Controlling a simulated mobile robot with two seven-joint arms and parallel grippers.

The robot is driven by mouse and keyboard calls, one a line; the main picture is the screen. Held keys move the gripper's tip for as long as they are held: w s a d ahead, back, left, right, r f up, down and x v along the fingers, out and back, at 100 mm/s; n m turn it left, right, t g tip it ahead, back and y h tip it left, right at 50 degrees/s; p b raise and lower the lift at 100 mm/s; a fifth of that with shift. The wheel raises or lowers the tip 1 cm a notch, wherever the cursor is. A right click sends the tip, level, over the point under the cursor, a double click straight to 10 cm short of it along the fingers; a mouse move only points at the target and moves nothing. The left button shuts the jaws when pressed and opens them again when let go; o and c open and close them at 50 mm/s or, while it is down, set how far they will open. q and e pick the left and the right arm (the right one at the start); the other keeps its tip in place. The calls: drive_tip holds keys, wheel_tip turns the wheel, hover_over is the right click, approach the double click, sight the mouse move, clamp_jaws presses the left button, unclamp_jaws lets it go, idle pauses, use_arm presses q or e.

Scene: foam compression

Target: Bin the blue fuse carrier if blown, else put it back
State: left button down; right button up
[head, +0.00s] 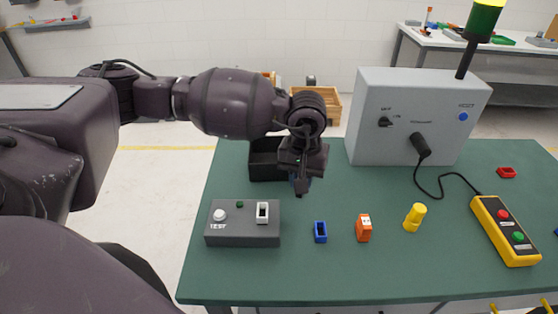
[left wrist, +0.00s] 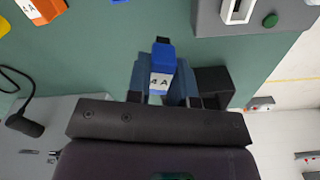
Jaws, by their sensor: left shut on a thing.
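The blue fuse carrier (left wrist: 162,58) shows in the left wrist view with a white label reading "4 A". My left gripper (left wrist: 164,80) is shut on it. In the head view my left gripper (head: 301,186) points down above the table, in front of the black bin, and mostly hides the carrier. The black bin (head: 262,172) is open-topped and partly covered by my arm. The grey test box (head: 243,237) has a white button, a dark green lamp (head: 239,204) and a white slot (head: 262,213). A blue holder (head: 320,232) stands right of the box; it looks empty. My right gripper is not in view.
An orange carrier (head: 363,229) and a yellow piece (head: 414,217) stand right of the blue holder. A yellow pendant (head: 505,231) is cabled to the large grey cabinet (head: 400,140). A red holder (head: 507,172) lies at right. The table's front strip (head: 340,275) is clear.

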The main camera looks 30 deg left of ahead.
use_arm(q)
drive_tip(key=w+a+r+m+p, duration=0.35)
drive_tip(key=w+a+m, duration=0.35)
drive_tip(key=m, duration=0.9)
drive_tip(key=w+a+r+m+p, duration=0.4)
drive_tip(key=a+m, duration=0.5)
drive_tip(key=m, duration=0.8)
wheel_tip(320, 180, down, 6)
drive_tip(key=b, duration=0.2)
drive_tip(key=shift+w+a+f, duration=0.15)
drive_tip(key=shift+w+a, duration=0.05)
drive_tip(key=shift+w, duration=0.15)
drive_tip(key=c, duration=1.3)
unclamp_jaws()
drive_tip(key=o, duration=0.4)
